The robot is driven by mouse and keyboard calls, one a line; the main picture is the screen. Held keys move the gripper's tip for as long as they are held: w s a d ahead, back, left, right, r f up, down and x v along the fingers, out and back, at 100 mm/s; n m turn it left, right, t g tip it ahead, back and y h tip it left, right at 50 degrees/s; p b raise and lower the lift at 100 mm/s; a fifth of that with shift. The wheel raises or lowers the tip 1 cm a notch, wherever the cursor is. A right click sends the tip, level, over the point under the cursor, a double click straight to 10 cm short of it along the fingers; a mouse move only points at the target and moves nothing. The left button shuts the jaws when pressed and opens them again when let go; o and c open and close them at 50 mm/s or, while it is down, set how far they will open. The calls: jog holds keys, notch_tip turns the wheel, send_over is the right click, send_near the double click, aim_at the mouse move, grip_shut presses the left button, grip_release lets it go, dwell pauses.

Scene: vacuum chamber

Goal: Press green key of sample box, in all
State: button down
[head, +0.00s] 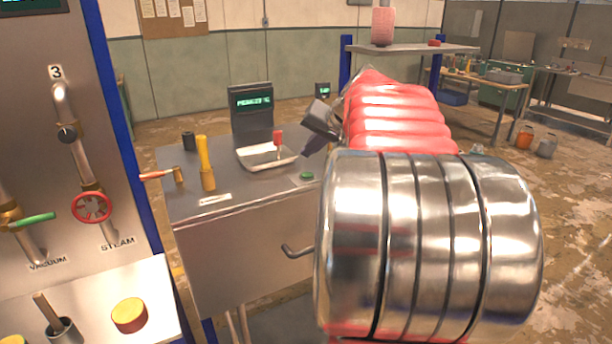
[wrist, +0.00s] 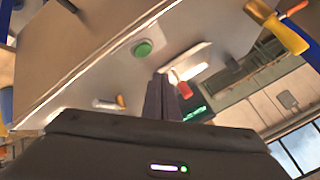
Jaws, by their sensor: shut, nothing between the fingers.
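The green key (head: 306,176) is a small round button on the grey cabinet top, near its front right edge in the head view. In the wrist view the green key (wrist: 143,47) lies above and slightly left of my fingertips, in clear sight. My gripper (head: 307,151) hangs over the right part of the top, above the key and apart from it. In the wrist view my gripper (wrist: 162,78) has its dark fingers together with nothing between them. I cannot tell which part is the sample box; the key sits on the grey cabinet (head: 240,250).
A white tray (head: 254,163) with a red-topped item stands behind the key. A valve panel (head: 60,150) stands at left.

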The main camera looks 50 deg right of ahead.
jog(key=shift+r, duration=0.95)
jog(key=s+a+f+n+g+y, duration=0.1)
jog(key=a+f+n, duration=0.2)
jog(key=a, duration=0.9)
jog(key=s+a+f+n+g+y, duration=0.1)
jog(key=s+a+f+n, duration=0.1)
jog(key=a, duration=1.1)
jog(key=s+a+f+n+g, duration=0.1)
jog(key=s+a+f+n, duration=0.5)
jog(key=s+a+f, duration=0.5)
jog(key=s+a, duration=0.3)
jog(key=a, duration=0.1)
jog(key=shift+a+f, duration=0.3)
